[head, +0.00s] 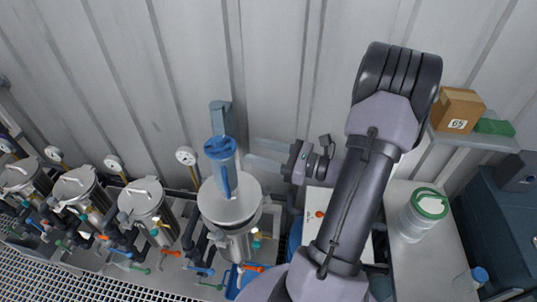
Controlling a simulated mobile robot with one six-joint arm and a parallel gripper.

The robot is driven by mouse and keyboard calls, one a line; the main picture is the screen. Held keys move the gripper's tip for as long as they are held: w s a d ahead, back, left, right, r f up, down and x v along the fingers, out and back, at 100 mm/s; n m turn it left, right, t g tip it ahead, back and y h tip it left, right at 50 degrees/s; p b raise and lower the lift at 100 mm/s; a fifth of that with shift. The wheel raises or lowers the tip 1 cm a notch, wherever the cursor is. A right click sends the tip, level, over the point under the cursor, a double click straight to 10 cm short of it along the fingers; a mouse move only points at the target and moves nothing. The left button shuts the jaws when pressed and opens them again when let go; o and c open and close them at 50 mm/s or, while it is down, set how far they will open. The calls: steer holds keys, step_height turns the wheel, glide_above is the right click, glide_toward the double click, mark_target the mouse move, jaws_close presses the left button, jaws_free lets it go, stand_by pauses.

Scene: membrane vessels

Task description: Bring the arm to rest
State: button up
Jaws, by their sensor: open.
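My arm rises from the bottom of the head view, bends at the top right and comes down to my gripper (266,154). My gripper points left with its two grey fingers apart and nothing between them. The fingertips are close to the right of a blue-capped, translucent blue cylinder (222,165) that stands on the lid of the nearest steel vessel (228,208). I cannot tell whether the fingertips touch it.
Several steel vessels (145,203) with gauges (187,156) and coloured valves stand in a row to the left. A corrugated wall (280,60) is behind. On the right are a cardboard box (458,110) on a shelf and a green-lidded tub (425,215) on a counter.

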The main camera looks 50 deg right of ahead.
steer(key=shift+v, duration=1.1)
steer(key=a+f+n+g+y+b, duration=0.2)
steer(key=a+f+n+g+b, duration=0.2)
steer(key=a+n+g+b, duration=0.55)
steer(key=a+f+n+g+y+b, duration=0.1)
steer(key=a+f+n+g+b, duration=0.4)
steer(key=a, duration=1)
steer(key=s+a+f+n+t+h+b, duration=0.3)
steer(key=s+a+n+h+b, duration=0.3)
steer(key=n, duration=0.7)
steer(key=shift+s+h+b, duration=0.2)
steer(key=shift+h+b, duration=0.4)
steer(key=shift+b, duration=0.35)
